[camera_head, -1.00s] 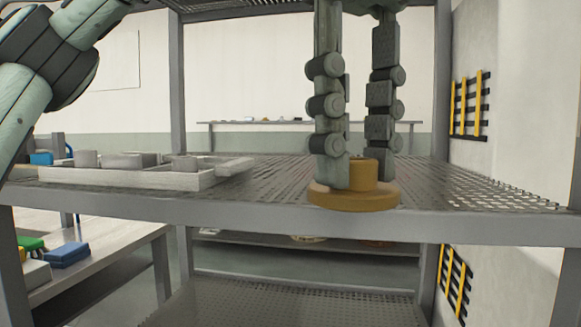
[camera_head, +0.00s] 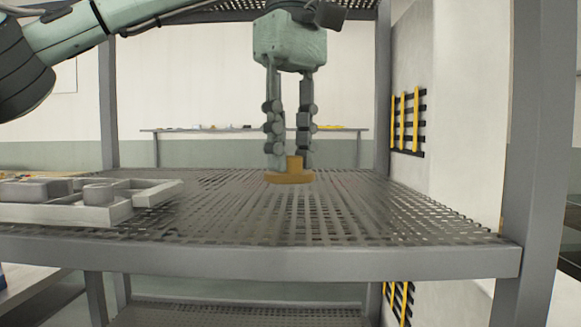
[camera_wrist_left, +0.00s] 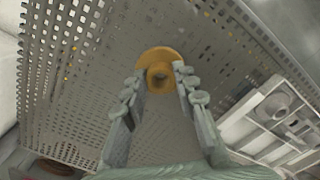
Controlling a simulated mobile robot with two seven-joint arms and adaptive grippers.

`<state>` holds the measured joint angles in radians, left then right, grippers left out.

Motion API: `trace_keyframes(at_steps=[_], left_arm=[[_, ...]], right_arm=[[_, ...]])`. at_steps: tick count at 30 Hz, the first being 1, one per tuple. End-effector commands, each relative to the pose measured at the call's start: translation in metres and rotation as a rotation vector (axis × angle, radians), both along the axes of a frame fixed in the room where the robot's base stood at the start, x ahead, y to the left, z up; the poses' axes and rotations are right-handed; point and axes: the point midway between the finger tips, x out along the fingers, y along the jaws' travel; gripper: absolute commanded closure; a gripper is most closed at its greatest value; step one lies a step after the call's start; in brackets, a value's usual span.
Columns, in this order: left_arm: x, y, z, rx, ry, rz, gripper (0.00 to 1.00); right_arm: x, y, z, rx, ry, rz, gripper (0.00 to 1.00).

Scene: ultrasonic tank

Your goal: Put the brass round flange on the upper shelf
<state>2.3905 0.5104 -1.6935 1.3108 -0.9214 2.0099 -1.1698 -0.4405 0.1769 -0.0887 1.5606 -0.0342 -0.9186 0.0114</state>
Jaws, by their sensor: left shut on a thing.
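The brass round flange (camera_head: 290,178) has a wide disc and a narrower upright hub. My left gripper (camera_head: 290,163) points straight down with its fingers shut on the hub. The flange is level, over the perforated upper shelf (camera_head: 350,215), behind its front edge. I cannot tell whether its underside touches the mesh. In the left wrist view the flange (camera_wrist_left: 158,60) sits between the tips of the left gripper (camera_wrist_left: 158,76), with shelf mesh behind it. My right gripper is not in view.
A grey tray (camera_head: 150,196) with compartments and several grey parts stands on the shelf's left. Shelf posts (camera_head: 385,100) rise at the corners. The mesh right of the flange is clear. A lower shelf (camera_head: 240,312) lies below, and a long table (camera_head: 340,131) stands far behind.

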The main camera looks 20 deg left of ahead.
Motion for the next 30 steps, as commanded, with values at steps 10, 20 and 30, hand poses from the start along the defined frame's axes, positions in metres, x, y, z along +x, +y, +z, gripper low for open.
trace_keyframes(at_steps=[10, 20, 30], left_arm=[[0.01, 0.003, -0.028, -0.001, 0.004, -0.004, 1.0], [0.009, 0.003, -0.035, 0.0, -0.002, 0.0, 1.0], [0.009, 0.003, -0.038, 0.001, 0.0, 0.0, 0.51]], right_arm=[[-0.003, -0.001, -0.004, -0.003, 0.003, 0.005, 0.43], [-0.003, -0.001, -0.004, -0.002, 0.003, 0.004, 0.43], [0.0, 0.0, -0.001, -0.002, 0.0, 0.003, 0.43]])
